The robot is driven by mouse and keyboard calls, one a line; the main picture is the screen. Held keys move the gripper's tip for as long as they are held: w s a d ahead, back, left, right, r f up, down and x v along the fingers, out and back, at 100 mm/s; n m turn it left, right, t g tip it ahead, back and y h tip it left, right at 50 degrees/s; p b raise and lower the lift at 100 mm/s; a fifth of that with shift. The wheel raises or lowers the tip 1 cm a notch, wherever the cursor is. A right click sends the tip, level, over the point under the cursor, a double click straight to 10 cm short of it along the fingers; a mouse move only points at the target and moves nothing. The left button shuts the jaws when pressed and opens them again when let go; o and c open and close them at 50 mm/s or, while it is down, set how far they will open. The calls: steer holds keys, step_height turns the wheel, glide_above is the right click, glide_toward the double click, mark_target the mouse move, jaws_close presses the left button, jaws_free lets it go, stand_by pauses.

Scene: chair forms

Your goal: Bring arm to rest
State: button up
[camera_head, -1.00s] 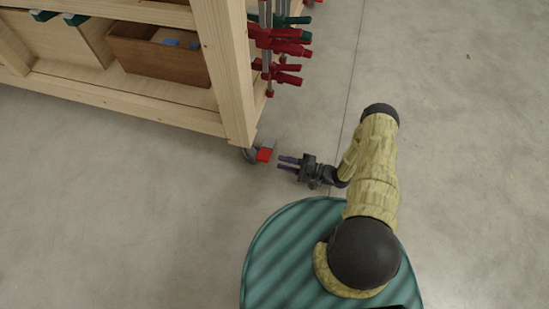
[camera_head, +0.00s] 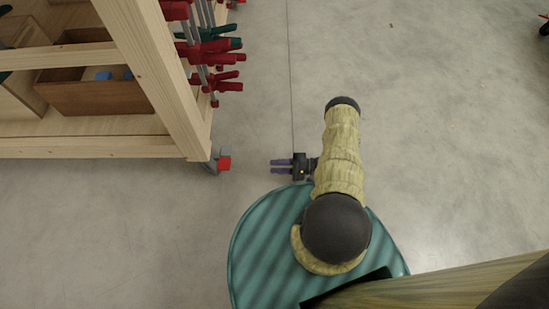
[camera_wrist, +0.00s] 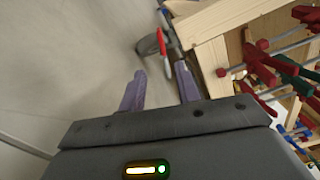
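The gripper is open and empty. My arm bends down beside my round green base in the head view, and the gripper is to the right of the bench's caster, apart from it.
A wooden workbench (camera_head: 170,85) stands at the upper left, with a caster (camera_head: 222,161) at its near corner. Red clamps (camera_head: 212,50) hang on its side. A wooden box (camera_head: 95,92) with blue items sits on its lower shelf. The floor (camera_head: 430,130) to the right is open.

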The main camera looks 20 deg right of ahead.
steer(key=w+d+r+n+t+h+p, duration=0.1)
steer(key=w+d+r+n+h+p, duration=0.3)
steer(key=w+r, duration=0.6)
steer(key=w+d+r+t+h+p, duration=0.1)
steer(key=w+r+h+p, duration=0.2)
steer(key=w+r+h, duration=0.55)
step_height(320, 180, up, 12)
steer(key=w+d+p, duration=0.1)
steer(key=w+p, duration=0.1)
steer(key=s+a+r+n+g+h+p, duration=0.15)
steer(key=s+r, duration=0.25)
steer(key=r, duration=0.5)
steer(key=s+a+r+h+p, duration=0.1)
steer(key=s+r+h+p, duration=0.25)
steer(key=r, duration=0.45)
steer(key=s+a+r+n+g+p, duration=0.1)
steer(key=s+a+r+g+p, duration=0.15)
steer(key=s+r, duration=0.55)
steer(key=s+a+r+n+g+p, duration=0.15)
steer(key=s+a+r, duration=0.3)
steer(key=s, duration=0.65)
step_height(320, 180, up, 37)
steer(key=m+p, duration=0.1)
steer(key=p, duration=3.6)
steer(key=shift+w+d, duration=0.15)
